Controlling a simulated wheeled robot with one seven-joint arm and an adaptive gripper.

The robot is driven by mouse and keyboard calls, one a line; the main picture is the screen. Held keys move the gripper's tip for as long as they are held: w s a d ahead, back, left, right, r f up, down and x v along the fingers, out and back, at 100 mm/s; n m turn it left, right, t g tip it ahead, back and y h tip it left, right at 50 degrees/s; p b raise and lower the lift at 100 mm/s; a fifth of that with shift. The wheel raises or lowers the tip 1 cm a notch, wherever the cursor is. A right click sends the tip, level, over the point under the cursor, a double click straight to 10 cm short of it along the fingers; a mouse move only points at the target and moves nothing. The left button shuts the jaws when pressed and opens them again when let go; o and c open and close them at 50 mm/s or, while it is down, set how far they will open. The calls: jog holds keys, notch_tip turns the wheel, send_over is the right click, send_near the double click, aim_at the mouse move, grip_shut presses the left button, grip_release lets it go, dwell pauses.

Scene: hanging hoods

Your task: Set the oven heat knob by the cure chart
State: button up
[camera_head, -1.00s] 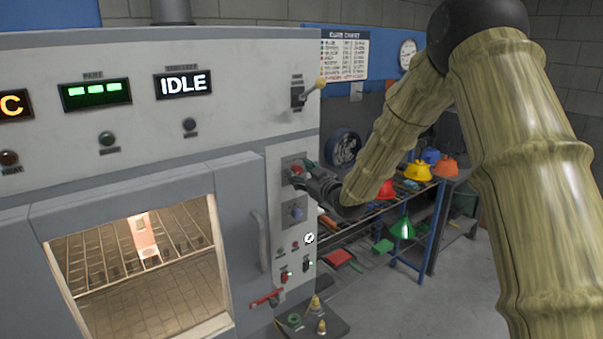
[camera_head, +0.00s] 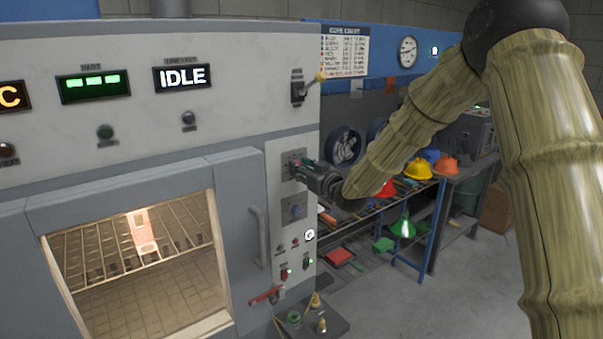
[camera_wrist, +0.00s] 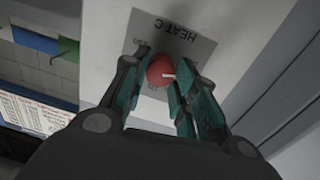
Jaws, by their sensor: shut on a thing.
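The red heat knob (camera_wrist: 160,70) sits on a grey plate marked "HEAT C" in the wrist view; a white pointer line shows on its face. My gripper (camera_wrist: 163,74) is shut on it, one teal-padded finger on each side. In the head view my gripper (camera_head: 302,168) is at the oven's right-hand panel and largely hides the knob. The cure chart (camera_head: 344,52) hangs on the blue board behind; its rows are too small to read.
A blue knob (camera_head: 296,211) is just below my gripper, and the oven door handle (camera_head: 259,236) is to its left. A lever with a yellow ball (camera_head: 319,77) sticks out above. A rack with coloured hoods (camera_head: 418,169) stands behind my arm. Floor at right is clear.

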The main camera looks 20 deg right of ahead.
jog(key=shift+d+f+m+y+b, duration=0.15)
jog(key=shift+m+y+b, duration=0.2)
jog(key=shift+m+b, duration=5.15)
jog(key=shift+a+f+m+y+b, duration=0.1)
jog(key=shift+m+y+b, duration=0.2)
jog(key=shift+m+b, duration=5.2)
jog(key=shift+d+f+m+y+b, duration=0.15)
jog(key=shift+m+y+b, duration=0.2)
jog(key=shift+m+b, duration=5.1)
jog(key=m+p, duration=0.2)
jog(key=m, duration=0.1)
jog(key=shift+p, duration=0.4)
jog(key=o, duration=1)
